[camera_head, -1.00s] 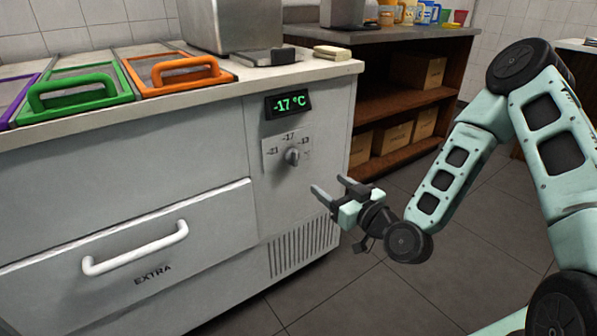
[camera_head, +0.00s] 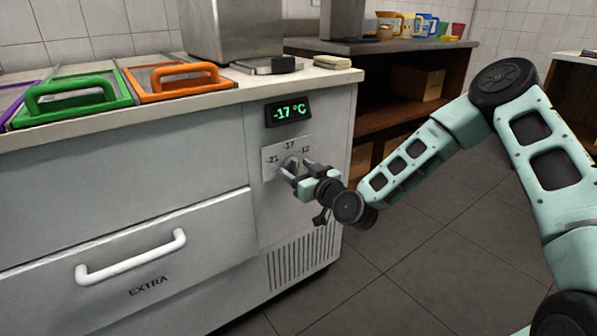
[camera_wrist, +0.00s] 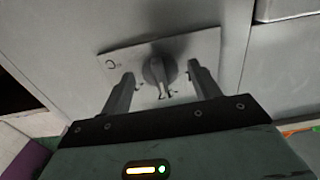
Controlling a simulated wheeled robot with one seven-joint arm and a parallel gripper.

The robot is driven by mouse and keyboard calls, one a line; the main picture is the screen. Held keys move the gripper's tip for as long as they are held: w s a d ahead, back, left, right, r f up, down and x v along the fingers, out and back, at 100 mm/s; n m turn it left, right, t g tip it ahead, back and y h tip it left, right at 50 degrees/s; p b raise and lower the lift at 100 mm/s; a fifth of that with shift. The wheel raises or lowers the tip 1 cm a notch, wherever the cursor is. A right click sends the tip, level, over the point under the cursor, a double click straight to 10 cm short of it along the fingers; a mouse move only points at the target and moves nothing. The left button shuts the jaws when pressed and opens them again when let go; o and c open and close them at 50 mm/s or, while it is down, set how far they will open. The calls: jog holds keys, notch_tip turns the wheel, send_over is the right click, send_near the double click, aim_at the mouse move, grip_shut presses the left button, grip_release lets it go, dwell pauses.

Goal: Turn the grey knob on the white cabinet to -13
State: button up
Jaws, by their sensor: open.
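The grey knob (camera_wrist: 160,70) sits on a pale dial plate (camera_wrist: 202,46) on the front of the white cabinet (camera_head: 200,145). In the head view the plate (camera_head: 270,154) shows the marks -21, -17 and about -13, and my gripper partly covers the knob. The display (camera_head: 288,110) above it reads -17 °C in green. My gripper (camera_wrist: 160,84) is open, with its two fingers on either side of the knob in the wrist view and gaps between. It also shows at the dial in the head view (camera_head: 294,171). I cannot tell whether a finger touches the knob.
A drawer with a white handle (camera_head: 132,258) marked EXTRA is at the lower left. Green (camera_head: 78,96) and orange (camera_head: 180,80) framed lids lie on the cabinet top. A vent grille (camera_head: 301,257) is below the dial. The floor (camera_head: 400,275) in front is clear.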

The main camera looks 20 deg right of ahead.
jog(key=c, duration=1)
jog(key=shift+m, duration=0.3)
jog(key=m+p, duration=0.2)
jog(key=m, duration=0.3)
jog(key=shift+r+p, duration=0.1)
jog(key=shift+p, duration=0.25)
jog(key=m+p, duration=0.2)
jog(key=m, duration=0.4)
jog(key=shift+o, duration=0.2)
jog(key=shift+m, duration=0.3)
